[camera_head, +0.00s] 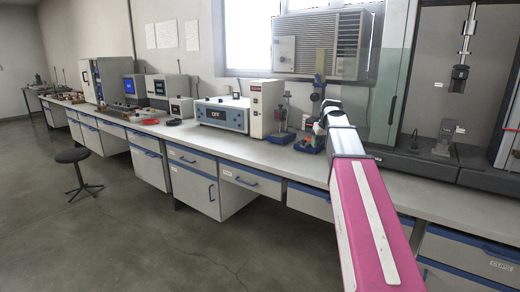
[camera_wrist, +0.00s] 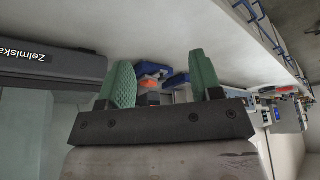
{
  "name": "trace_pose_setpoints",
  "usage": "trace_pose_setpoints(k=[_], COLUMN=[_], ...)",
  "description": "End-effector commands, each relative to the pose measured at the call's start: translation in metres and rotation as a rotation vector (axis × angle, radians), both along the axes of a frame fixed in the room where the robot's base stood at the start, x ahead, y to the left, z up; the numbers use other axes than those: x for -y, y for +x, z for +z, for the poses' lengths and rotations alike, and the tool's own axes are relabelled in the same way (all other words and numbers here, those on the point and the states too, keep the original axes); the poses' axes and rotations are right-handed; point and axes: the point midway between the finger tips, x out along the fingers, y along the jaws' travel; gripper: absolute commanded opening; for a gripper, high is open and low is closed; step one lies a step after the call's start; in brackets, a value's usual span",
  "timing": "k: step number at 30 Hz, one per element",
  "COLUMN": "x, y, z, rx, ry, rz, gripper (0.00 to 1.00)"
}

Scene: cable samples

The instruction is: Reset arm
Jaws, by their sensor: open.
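My gripper (camera_wrist: 160,72) shows in the wrist view with two green fingers spread wide apart. Nothing is held between them. Beyond the fingers, and apart from them as far as I can tell, is a blue stand (camera_wrist: 180,78) with an orange-red part on the white bench. In the head view my pink and white arm reaches forward over the bench edge toward the blue-based stands. The gripper itself is mostly hidden there behind the arm's far end.
A glass-fronted hood (camera_head: 400,60) stands right. A stool (camera_head: 75,157) stands on open floor (camera_head: 130,230) at left.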

Motion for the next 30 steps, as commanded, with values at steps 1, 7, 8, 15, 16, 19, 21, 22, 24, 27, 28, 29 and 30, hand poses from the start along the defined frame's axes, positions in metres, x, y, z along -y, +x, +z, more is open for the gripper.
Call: trace_pose_setpoints(k=[1,7,8,15,16,19,21,22,24,27,28,29,30], x=[-0.001,-0.005,-0.006,-0.014,-0.015,-0.020,-0.024,-0.026,-0.032,-0.039,-0.041,-0.043,-0.046], y=[-0.003,-0.009,-0.010,-0.025,-0.027,-0.037,-0.046,-0.051,-0.065,-0.086,-0.093,-0.100,-0.109], z=[-0.006,-0.027,-0.030,-0.069,-0.075,-0.098,-0.117,-0.127,-0.153,-0.189,-0.200,-0.210,-0.224], rx=[-0.005,-0.022,-0.024,-0.057,-0.063,-0.081,-0.098,-0.109,-0.132,-0.165,-0.176,-0.186,-0.200], ry=[0.001,0.002,0.002,0.005,0.006,0.008,0.008,0.009,0.009,0.006,0.007,0.007,0.005], rz=[-0.001,-0.008,-0.009,-0.023,-0.024,-0.033,-0.039,-0.043,-0.051,-0.066,-0.071,-0.074,-0.080], gripper=[0.59,0.59,0.59,0.59,0.59,0.59,0.59,0.59,0.59,0.59,0.59,0.59,0.59])
